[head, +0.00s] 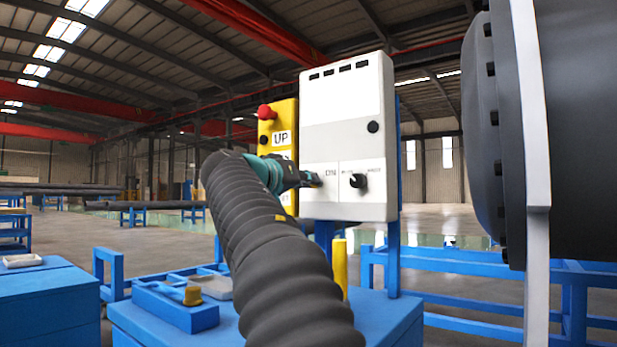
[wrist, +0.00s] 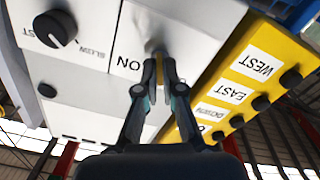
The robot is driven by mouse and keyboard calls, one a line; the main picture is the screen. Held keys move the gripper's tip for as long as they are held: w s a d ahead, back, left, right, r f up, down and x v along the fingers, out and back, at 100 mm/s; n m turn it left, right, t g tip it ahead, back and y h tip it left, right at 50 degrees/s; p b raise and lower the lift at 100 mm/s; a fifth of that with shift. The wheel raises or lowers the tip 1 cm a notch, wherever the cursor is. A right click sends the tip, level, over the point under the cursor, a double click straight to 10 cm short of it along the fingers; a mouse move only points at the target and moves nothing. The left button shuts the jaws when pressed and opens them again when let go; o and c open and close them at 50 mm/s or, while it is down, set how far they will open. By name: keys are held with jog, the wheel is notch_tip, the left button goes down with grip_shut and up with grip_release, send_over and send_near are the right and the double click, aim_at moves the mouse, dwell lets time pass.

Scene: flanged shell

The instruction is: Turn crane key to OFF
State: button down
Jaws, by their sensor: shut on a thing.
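The white control box (head: 345,120) stands upright on a blue cabinet. Its lower panel carries an ON label, which shows in the wrist view (wrist: 128,66) beside the fingertips. My gripper (head: 317,180) reaches the lower left of this panel from the left. In the wrist view my gripper (wrist: 160,62) is shut on the crane key (wrist: 159,64), of which only a small yellowish sliver shows between the fingers. The fingers hide the rest of the key, so its exact angle cannot be told. The head view hides the key behind my gripper.
A black speed knob (head: 358,181) sits right of the key on the same panel. A yellow pendant (head: 280,135) with a red button (head: 265,112) stands close behind my gripper. A large dark flanged shell (head: 585,130) is at right.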

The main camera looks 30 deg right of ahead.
jog(key=shift+n+p, duration=0.65)
jog(key=shift+n, duration=1.35)
jog(key=c, duration=1.3)
grip_release()
jog(key=shift+a, duration=0.1)
jog(key=v, duration=1.1)
jog(key=shift+s+a, duration=0.1)
jog(key=shift+a, duration=0.3)
